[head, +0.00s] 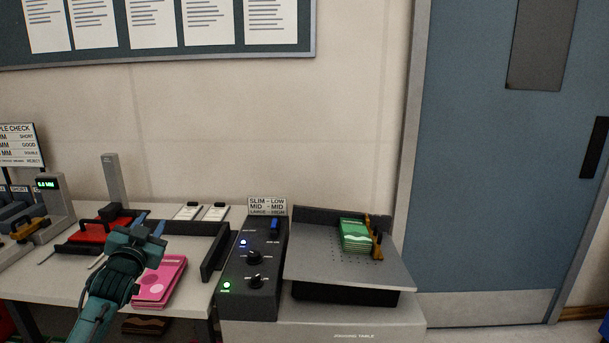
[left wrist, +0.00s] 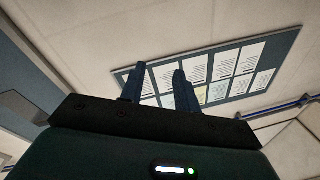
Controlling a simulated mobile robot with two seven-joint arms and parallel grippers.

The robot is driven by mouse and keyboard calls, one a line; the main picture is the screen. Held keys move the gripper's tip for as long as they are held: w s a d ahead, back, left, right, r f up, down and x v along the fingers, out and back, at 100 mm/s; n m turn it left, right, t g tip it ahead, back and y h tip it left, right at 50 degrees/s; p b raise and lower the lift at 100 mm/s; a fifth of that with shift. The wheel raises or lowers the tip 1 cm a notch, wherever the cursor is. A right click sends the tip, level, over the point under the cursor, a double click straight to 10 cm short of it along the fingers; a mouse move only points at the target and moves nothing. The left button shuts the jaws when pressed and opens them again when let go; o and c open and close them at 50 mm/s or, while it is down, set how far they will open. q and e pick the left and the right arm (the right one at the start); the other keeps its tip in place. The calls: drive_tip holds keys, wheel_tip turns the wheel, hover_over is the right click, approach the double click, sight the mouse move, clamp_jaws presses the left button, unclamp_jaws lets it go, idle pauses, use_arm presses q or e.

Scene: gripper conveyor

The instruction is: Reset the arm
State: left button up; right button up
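My left arm comes in from the lower left in the head view. Its gripper (head: 151,223) is above the table, in front of the red device and beside the pink packets. In the left wrist view the two blue fingers (left wrist: 159,80) stand apart with nothing between them. That view looks toward the wall and the notice board (left wrist: 215,78). My right gripper is in neither view.
The table (head: 190,302) holds pink packets (head: 160,283), a red device (head: 96,230) and a low dark rail (head: 214,250). A control box (head: 254,297) with knobs stands right of it. A grey perforated platform (head: 320,262) carries a green stack (head: 356,235). A blue door (head: 490,180) is at right.

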use_arm(q)
drive_tip(key=s+d+f+g+h, duration=0.1)
drive_tip(key=s+d+f+g, duration=0.1)
drive_tip(key=s+d+f, duration=0.55)
drive_tip(key=s+d+f+g+h, duration=0.25)
drive_tip(key=s+f, duration=0.55)
drive_tip(key=f, duration=0.7)
drive_tip(key=s+d+f+g, duration=0.2)
drive_tip(key=s+d, duration=0.3)
drive_tip(key=s, duration=0.7)
drive_tip(key=s+d+f+n+g+h, duration=0.1)
drive_tip(key=s+d+f, duration=0.4)
drive_tip(key=s, duration=0.7)
drive_tip(key=shift+d+g, duration=0.45)
